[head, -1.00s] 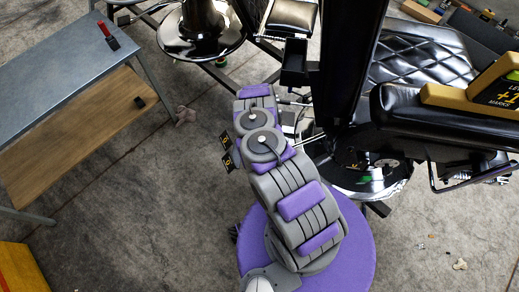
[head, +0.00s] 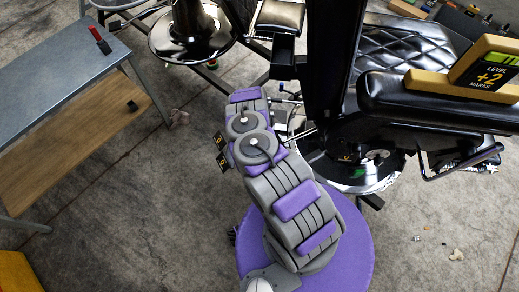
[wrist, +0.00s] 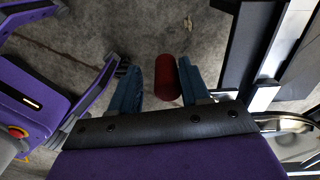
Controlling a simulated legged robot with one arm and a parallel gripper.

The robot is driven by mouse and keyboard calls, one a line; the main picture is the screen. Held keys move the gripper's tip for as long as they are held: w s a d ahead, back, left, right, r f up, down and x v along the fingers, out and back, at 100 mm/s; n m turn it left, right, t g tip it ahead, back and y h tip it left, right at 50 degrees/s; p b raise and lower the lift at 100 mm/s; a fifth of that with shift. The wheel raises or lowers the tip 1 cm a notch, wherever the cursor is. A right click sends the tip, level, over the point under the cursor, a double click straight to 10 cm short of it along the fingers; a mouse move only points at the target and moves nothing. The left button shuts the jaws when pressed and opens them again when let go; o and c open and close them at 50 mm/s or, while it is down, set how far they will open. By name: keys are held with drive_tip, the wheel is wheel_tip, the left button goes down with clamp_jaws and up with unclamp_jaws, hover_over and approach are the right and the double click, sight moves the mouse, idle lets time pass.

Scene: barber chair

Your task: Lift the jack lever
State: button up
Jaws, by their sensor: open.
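A red cylindrical grip (wrist: 166,78), which looks like the end of the jack lever, shows in the wrist view. My gripper (wrist: 157,72) is open, with one blue finger on each side of the grip. The grip lies nearer the right finger, with a clear gap to the left finger. I cannot tell whether the right finger touches it. In the head view my arm hides the gripper and the red grip. The black barber chair (head: 420,55) stands to the right of my arm, above a round shiny base (head: 365,172).
A metal bench (head: 60,72) with a wooden lower shelf (head: 75,135) stands at the left. A round stool base (head: 190,42) is at the top. Concrete floor (head: 120,225) is free at the lower left.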

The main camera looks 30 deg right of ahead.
drive_tip(key=shift+o, duration=1)
drive_tip(key=shift+s+f, duration=0.6)
drive_tip(key=shift+s, duration=0.35)
drive_tip(key=shift+w+d+r, duration=0.15)
drive_tip(key=shift+w+r, duration=0.05)
drive_tip(key=shift+w, duration=0.75)
drive_tip(key=shift+w+d, duration=0.1)
drive_tip(key=shift+w, duration=0.1)
